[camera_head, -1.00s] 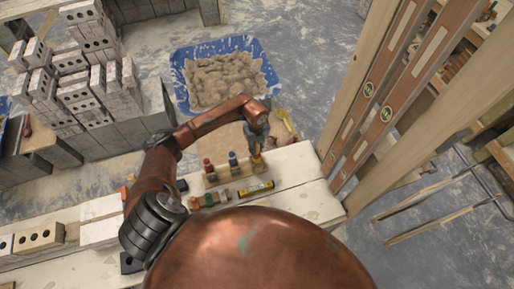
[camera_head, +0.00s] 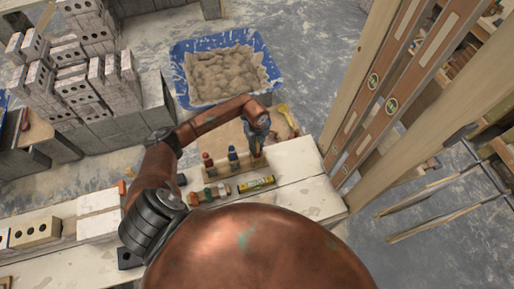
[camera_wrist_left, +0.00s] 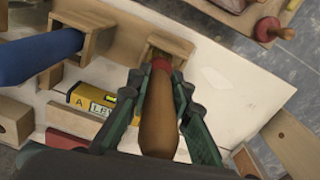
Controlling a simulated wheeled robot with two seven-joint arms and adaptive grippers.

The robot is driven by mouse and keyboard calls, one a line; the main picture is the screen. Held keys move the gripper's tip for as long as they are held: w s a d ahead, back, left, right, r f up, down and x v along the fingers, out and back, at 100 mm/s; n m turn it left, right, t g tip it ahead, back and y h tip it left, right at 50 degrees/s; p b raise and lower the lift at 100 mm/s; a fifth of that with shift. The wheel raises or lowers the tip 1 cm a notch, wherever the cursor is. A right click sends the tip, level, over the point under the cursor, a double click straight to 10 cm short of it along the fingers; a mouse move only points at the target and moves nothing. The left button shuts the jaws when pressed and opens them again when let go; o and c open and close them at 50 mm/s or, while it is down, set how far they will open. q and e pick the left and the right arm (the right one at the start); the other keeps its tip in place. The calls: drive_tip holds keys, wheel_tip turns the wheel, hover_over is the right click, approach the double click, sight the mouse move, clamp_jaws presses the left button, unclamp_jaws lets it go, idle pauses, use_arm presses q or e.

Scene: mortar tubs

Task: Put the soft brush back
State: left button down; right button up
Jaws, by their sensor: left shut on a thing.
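My left gripper (camera_wrist_left: 160,100) is shut on the brush's brown wooden handle (camera_wrist_left: 158,125), just behind its red collar (camera_wrist_left: 160,65). In the head view the left gripper (camera_head: 256,146) is over the right end of the wooden rack (camera_head: 222,174). In the wrist view the brush's far end points into the rack's square wooden slot (camera_wrist_left: 178,45). The bristles are hidden, and I cannot tell how deep they sit. A blue-handled tool (camera_wrist_left: 38,56) stands in the neighbouring slot. My right gripper is not in view.
A yellow level (camera_head: 256,184) and other small tools lie in front of the rack on the pale planks (camera_head: 310,195). A blue mortar tub (camera_head: 181,82) is beyond. Grey brick stacks (camera_head: 85,85) stand left; tall wooden posts and long levels (camera_head: 390,100) stand right.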

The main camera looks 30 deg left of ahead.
use_arm(q)
drive_tip(key=shift+f, duration=0.5)
idle(0.3)
drive_tip(key=c, duration=1.7)
unclamp_jaws()
drive_tip(key=shift+o, duration=0.2)
wheel_tip(320, 180, up, 12)
drive_tip(key=shift+r, duration=0.1)
